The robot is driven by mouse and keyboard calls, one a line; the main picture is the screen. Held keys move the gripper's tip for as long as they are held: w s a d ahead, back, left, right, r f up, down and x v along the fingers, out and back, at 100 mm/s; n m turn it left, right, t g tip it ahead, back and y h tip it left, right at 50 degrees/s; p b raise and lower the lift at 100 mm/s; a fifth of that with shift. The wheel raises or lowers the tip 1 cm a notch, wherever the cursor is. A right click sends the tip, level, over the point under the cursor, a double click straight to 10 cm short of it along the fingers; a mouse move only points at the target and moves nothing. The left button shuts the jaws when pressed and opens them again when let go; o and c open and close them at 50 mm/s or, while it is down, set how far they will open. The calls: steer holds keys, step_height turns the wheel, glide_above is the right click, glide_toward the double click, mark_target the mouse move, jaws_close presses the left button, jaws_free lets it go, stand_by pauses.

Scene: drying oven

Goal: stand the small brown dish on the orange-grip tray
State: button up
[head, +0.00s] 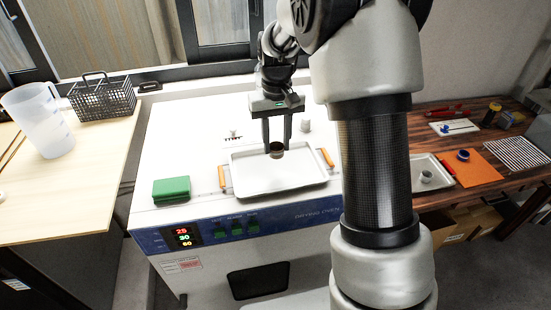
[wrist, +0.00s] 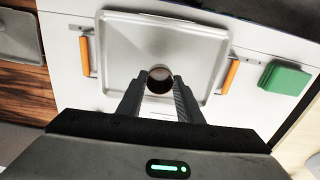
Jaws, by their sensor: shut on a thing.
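The small brown dish (head: 277,151) is between the fingertips of my gripper (head: 277,147), which is shut on it. The dish also shows in the wrist view (wrist: 159,80), dark inside and round, between the two fingers (wrist: 158,95). The orange-grip tray (head: 250,186) is a pale flat tray with an orange grip at each end, lying on top of the white oven. The dish is over the tray's area, towards its far side in the head view. I cannot tell whether the dish touches the tray. The tray's floor (wrist: 190,45) looks otherwise empty.
A green block (head: 171,188) lies on the oven (head: 180,130) left of the tray. A wooden table at left holds a jug (head: 42,120) and a black basket (head: 103,98). A dark wood table at right holds another tray (head: 420,185) and an orange mat (head: 477,172).

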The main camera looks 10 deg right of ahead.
steer(key=shift+f, duration=2.9)
steer(key=shift+f, duration=0.2)
steer(key=o, duration=1)
steer(key=shift+r, duration=0.1)
